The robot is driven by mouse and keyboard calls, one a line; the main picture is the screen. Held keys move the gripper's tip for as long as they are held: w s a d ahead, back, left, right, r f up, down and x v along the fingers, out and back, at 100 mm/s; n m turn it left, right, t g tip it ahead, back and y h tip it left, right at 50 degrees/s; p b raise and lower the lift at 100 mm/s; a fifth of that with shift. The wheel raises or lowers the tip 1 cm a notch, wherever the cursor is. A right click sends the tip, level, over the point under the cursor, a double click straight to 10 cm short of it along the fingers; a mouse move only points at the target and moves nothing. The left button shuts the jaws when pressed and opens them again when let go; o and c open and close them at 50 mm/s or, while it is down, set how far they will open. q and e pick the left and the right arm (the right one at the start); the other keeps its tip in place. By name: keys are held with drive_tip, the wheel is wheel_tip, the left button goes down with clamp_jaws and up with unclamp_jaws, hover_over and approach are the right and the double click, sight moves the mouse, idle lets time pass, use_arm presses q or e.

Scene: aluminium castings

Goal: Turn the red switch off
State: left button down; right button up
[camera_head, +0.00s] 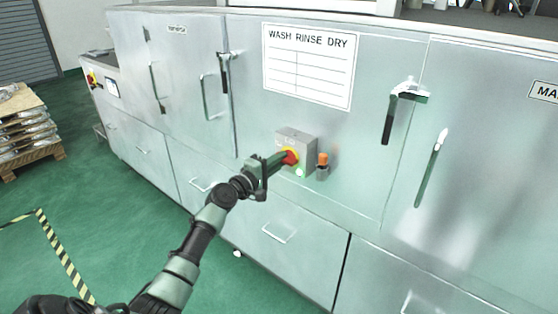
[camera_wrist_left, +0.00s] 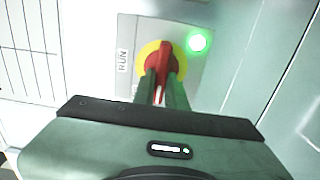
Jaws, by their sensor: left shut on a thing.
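The red switch (camera_head: 291,156) is a rotary handle on a yellow disc, on the front of a grey box (camera_head: 298,141) fixed to the washer's metal front. In the left wrist view the red switch (camera_wrist_left: 164,58) shows its handle pointing roughly up and down in the picture, with a lit green lamp (camera_wrist_left: 198,42) beside it and the word RUN (camera_wrist_left: 122,61) on the other side. My left gripper (camera_head: 281,159) is at the switch. In the left wrist view my left gripper (camera_wrist_left: 163,88) has its fingers shut on the red handle. My right gripper is out of view.
An orange-topped beacon (camera_head: 323,159) sticks out just right of the box. Door handles (camera_head: 390,115) and drawer handles (camera_head: 278,234) protrude from the metal front. A pallet stack (camera_head: 22,130) stands far left. Green floor (camera_head: 110,230) is open at left.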

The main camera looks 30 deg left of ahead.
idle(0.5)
use_arm(q)
drive_tip(key=c, duration=1.4)
unclamp_jaws()
drive_tip(key=shift+c, duration=0.2)
drive_tip(key=shift+s, duration=0.1)
drive_tip(key=s, duration=0.7)
drive_tip(key=shift+s+a, duration=0.35)
drive_tip(key=shift+f, duration=0.1)
